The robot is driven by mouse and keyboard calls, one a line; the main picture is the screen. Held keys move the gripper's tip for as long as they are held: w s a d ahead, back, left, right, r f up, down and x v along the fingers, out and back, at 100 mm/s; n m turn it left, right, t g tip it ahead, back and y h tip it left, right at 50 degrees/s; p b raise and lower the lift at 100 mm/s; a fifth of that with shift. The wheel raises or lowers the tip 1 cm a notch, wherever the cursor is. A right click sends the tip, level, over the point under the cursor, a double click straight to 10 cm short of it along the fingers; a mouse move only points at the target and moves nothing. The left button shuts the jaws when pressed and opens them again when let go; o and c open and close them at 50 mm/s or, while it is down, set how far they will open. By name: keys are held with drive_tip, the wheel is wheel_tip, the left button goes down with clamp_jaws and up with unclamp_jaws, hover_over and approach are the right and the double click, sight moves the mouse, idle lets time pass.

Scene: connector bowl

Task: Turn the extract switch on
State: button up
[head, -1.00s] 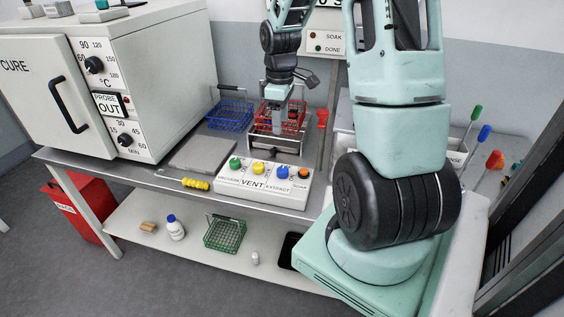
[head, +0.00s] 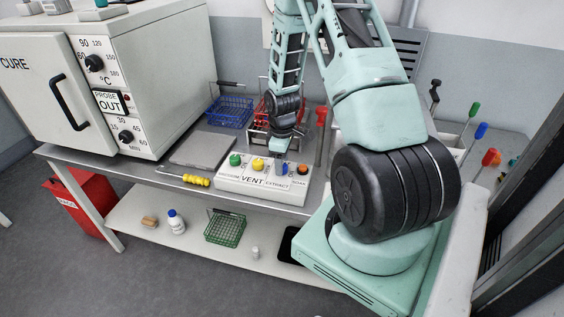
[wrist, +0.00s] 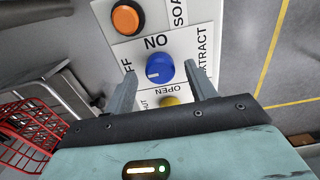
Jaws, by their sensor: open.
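The white switch box (head: 262,192) stands on the bench with a row of coloured knobs. The blue knob (wrist: 160,68) sits on the panel section labelled EXTRACT, with "NO" and a partly covered "FF" beside it. My gripper (wrist: 160,80) is open, with one finger on each side of the blue knob. I cannot tell whether the fingers touch it. In the head view my gripper (head: 281,146) is over the box, and the blue knob (head: 282,168) shows just below it.
An orange knob (wrist: 127,17) and a yellow knob (wrist: 170,101) flank the blue one. A red wire basket (wrist: 30,130) stands close by. The grey plate (head: 203,149) is bare.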

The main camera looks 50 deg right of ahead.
drive_tip(key=shift+f, duration=0.65)
drive_tip(key=c, duration=1)
drive_tip(key=shift+o, duration=0.2)
